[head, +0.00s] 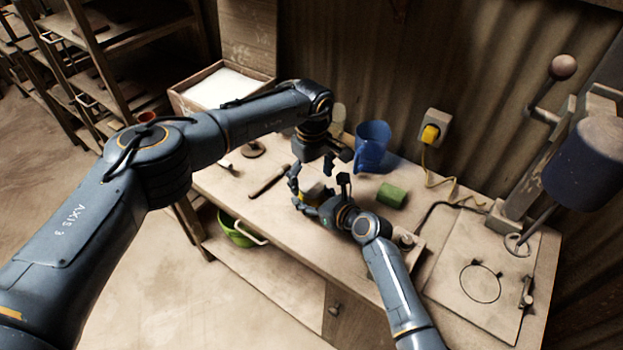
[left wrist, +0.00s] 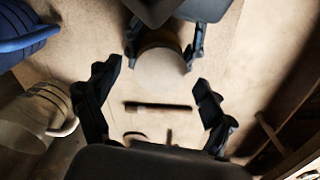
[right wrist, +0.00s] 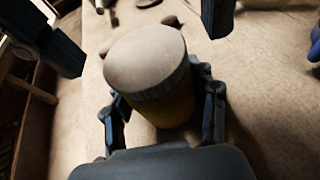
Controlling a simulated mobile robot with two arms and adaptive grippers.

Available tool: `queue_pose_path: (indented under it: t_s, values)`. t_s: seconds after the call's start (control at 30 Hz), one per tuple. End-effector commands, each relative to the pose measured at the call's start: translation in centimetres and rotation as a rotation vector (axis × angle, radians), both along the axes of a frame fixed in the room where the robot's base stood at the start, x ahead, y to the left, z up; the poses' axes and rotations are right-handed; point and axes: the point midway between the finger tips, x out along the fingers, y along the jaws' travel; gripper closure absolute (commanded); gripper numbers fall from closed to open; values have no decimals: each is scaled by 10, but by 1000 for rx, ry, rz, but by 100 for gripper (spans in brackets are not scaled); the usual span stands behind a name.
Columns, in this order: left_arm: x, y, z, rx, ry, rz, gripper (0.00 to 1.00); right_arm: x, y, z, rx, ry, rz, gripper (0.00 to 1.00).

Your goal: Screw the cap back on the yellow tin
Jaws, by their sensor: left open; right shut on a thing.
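The yellow tin (head: 313,192) stands upright at the workbench and is partly hidden by my grippers. In the right wrist view, the tin (right wrist: 172,110) has a round, dusty grey-beige cap (right wrist: 145,60) with a ridged rim on its top. I cannot tell how tightly it sits. My right gripper (right wrist: 165,100) is shut around the tin's yellow body, below the cap. My left gripper (head: 316,178) is open and points down above the tin. In the left wrist view, the cap (left wrist: 162,72) shows beyond the left gripper's (left wrist: 155,85) spread, empty fingers.
A translucent jar (left wrist: 32,115) shows in the left wrist view.

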Motion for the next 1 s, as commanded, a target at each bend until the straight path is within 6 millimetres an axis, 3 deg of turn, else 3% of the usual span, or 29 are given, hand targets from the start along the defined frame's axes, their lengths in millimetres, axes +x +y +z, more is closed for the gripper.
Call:
queue_pose_path:
  t_s: [0.5, 0.7, 0.97, 1.0]
  values:
    - [1, 0, 98, -1, -3, 0, 17, 0, 0, 0, -1, 1, 0, 100]
    - [1, 0, 112, 0, -1, 0, 17, 0, 0, 0, -1, 1, 0, 100]
    - [1, 0, 114, -1, -1, 0, 17, 0, 0, 0, -1, 1, 0, 100]
    - [1, 0, 114, -1, -1, 0, 17, 0, 0, 0, -1, 1, 0, 38]
